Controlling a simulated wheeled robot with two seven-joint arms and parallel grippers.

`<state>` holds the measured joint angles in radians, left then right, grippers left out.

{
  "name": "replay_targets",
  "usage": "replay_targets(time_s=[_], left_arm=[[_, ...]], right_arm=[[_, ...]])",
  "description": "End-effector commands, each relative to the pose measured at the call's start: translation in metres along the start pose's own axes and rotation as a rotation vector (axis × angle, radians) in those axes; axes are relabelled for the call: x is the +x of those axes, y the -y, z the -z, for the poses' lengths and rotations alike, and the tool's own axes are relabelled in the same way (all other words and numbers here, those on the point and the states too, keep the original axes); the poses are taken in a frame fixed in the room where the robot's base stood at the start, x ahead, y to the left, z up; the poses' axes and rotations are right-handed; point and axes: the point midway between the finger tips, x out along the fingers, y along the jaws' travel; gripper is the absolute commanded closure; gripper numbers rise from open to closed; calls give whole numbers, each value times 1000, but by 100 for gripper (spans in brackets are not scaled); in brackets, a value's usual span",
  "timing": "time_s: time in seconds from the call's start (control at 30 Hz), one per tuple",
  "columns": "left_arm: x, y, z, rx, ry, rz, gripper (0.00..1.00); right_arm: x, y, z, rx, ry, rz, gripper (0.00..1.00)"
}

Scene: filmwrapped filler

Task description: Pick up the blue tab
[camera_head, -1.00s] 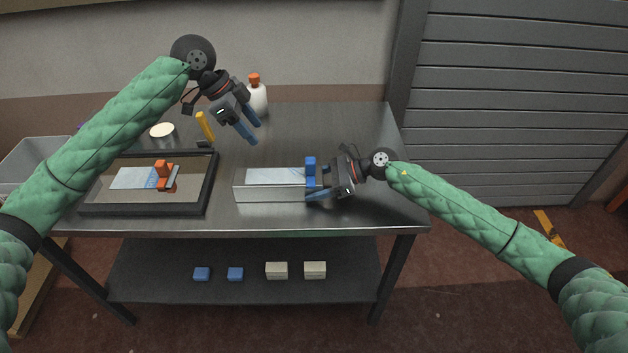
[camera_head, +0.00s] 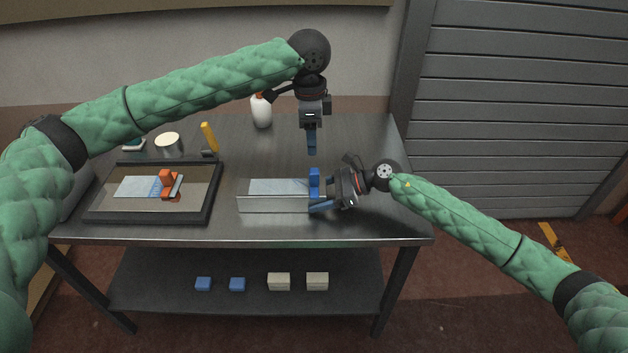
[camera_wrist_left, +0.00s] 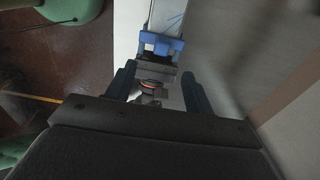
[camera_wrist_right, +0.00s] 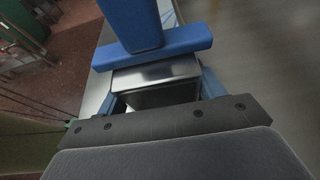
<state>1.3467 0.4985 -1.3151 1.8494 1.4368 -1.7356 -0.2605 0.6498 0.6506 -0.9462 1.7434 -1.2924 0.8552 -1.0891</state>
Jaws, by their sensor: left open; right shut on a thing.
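The blue tab (camera_head: 314,177) stands upright at the right end of a long metal holder (camera_head: 272,203) on the table. It also shows in the left wrist view (camera_wrist_left: 161,43) and large in the right wrist view (camera_wrist_right: 150,50). My left gripper (camera_head: 312,150) is open and empty, pointing down above and behind the tab, apart from it. My right gripper (camera_head: 321,207) is shut on the right end of the metal holder, just below the tab. Its far finger is hidden in the head view.
A dark-rimmed tray (camera_head: 213,200) on the left holds a sheet with an orange clamp (camera_head: 167,180). A white bottle (camera_head: 262,111), yellow-handled tool (camera_head: 210,137) and round tin (camera_head: 169,142) stand at the back. Small blue and pale blocks (camera_head: 279,281) lie on the lower shelf.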

Motion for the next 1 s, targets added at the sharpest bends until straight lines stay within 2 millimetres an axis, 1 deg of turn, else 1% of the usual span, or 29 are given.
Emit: replay_targets(time_s=[0.13, 0.27, 0.37, 0.6, 0.7, 0.87, 1.0], left_arm=[[0, 0, 4, -4, 28, 8, 47], [7, 0, 4, -6, 34, 9, 47], [19, 1, 3, -6, 34, 9, 47], [56, 1, 2, -6, 33, 8, 47], [66, 1, 2, -5, 33, 9, 47], [74, 2, 2, -5, 33, 9, 47], [89, 3, 2, -5, 33, 8, 47]], right_arm=[[0, 0, 0, 0, 0, 0, 71], [0, 0, 0, 0, 0, 0, 71], [0, 0, 0, 0, 0, 0, 71], [0, 0, 0, 0, 0, 0, 71], [0, 0, 0, 0, 0, 0, 71], [0, 0, 0, 0, 0, 0, 71], [0, 0, 0, 0, 0, 0, 71]])
